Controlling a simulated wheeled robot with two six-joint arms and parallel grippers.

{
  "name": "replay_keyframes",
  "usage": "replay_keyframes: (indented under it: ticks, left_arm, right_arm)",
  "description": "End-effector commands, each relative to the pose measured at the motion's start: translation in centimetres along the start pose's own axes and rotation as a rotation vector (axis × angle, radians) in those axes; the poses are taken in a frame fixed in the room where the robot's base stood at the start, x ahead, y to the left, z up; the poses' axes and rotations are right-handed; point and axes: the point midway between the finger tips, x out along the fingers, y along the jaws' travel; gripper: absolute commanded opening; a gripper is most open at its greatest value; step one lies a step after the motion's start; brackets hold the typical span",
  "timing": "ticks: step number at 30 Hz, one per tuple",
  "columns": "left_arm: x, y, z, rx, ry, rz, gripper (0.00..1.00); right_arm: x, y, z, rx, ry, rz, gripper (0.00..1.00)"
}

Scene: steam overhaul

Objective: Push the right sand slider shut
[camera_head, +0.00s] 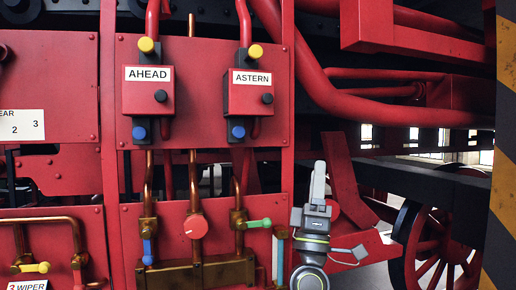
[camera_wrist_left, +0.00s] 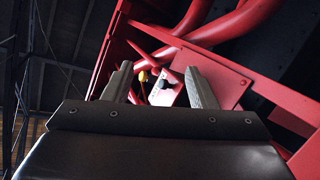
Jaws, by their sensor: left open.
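No part in view carries a sand label, so I cannot tell for certain which one is the right sand slider. Two red boxes stand on the red panel, the AHEAD box (camera_head: 148,97) and the ASTERN box (camera_head: 250,98) to its right. Each has a yellow knob above, a black knob on its front and a blue knob below. My left gripper (camera_head: 320,180) is upright, right of and below the ASTERN box, apart from it. In the left wrist view its two fingers (camera_wrist_left: 160,88) are spread, with nothing held between them. My right gripper is not in view.
Copper pipes, a red round knob (camera_head: 196,227), a green handle (camera_head: 259,223) and a blue handle (camera_head: 147,252) sit below the boxes. Thick red pipes (camera_head: 370,110) run at the upper right. A red spoked wheel (camera_head: 437,250) and a striped post (camera_head: 505,170) stand at the right.

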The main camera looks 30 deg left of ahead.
Motion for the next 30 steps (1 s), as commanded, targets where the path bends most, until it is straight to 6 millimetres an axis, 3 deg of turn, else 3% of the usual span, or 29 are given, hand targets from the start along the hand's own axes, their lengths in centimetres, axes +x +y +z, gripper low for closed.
replay_keyframes:
  ticks: [1,6,10,15,21,27,30]
  left_arm:
    - [2.9,1.6,-1.2,-0.072,0.098,0.03,0.52]
    - [9.7,5.1,-5.4,-0.325,0.414,0.053,0.52]
    - [13.6,7.3,-7.9,-0.523,0.629,0.024,0.52]
    - [17.6,10.3,-9.6,-0.776,0.871,-0.078,0.52]
    - [20.3,14.7,-9.4,-1.025,1.076,-0.277,0.52]
    - [20.9,18.4,-8.4,-1.155,1.172,-0.455,0.52]
    - [20.9,19.4,-8.1,-1.18,1.19,-0.503,0.52]
  right_arm:
    - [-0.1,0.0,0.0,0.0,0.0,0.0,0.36]
    - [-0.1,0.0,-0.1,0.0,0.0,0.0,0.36]
    - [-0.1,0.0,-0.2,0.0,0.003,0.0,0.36]
    - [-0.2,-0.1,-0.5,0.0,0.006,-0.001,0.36]
    - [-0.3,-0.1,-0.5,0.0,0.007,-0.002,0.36]
    - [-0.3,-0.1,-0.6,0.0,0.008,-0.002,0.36]
    - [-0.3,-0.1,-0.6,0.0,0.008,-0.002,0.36]
